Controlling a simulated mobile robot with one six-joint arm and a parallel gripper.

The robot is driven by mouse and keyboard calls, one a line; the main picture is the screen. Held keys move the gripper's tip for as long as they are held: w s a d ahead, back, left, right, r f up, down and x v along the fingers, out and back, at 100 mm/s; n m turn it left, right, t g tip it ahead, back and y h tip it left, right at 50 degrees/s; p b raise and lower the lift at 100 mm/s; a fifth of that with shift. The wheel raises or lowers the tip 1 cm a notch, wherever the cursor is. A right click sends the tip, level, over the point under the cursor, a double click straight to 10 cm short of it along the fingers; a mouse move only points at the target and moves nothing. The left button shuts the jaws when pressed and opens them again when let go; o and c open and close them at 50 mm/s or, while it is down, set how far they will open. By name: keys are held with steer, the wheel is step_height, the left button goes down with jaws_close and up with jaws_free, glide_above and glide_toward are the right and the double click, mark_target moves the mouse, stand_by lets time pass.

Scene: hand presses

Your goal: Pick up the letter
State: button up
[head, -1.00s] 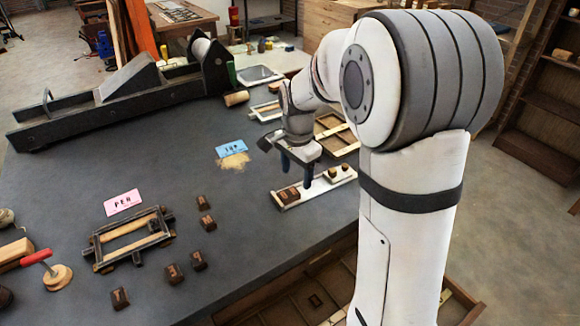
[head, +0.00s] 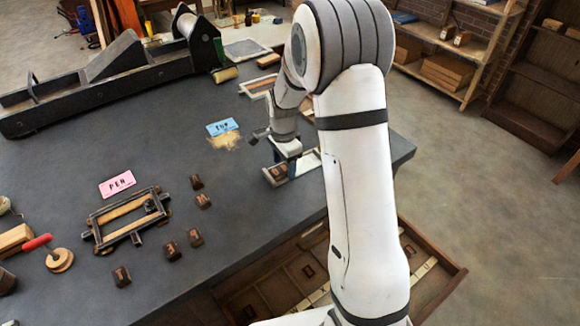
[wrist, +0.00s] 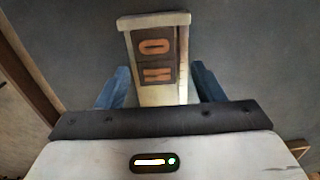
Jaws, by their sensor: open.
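My gripper (head: 286,162) is open, its blue fingers pointing down over the left end of a narrow pale tray (head: 308,160). In the wrist view the tray (wrist: 158,20) runs between the open fingers (wrist: 160,70). Two dark letter blocks lie in it end to end: one marked with an O shape (wrist: 154,46) and one with an H-like mark (wrist: 156,72). The fingers stand on either side of the tray, near the H-like block. I cannot tell whether they touch anything. In the head view a dark block (head: 277,172) shows at the tray's left end. My arm hides the right end.
Several loose dark letter blocks (head: 195,237) lie on the grey table beside a wooden frame (head: 128,215). A pink card (head: 117,184) and a blue card (head: 222,127) lie behind. A dark press (head: 110,80) stands at the back left. An open drawer (head: 330,270) juts out in front.

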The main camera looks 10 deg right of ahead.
steer(key=c, duration=1.1)
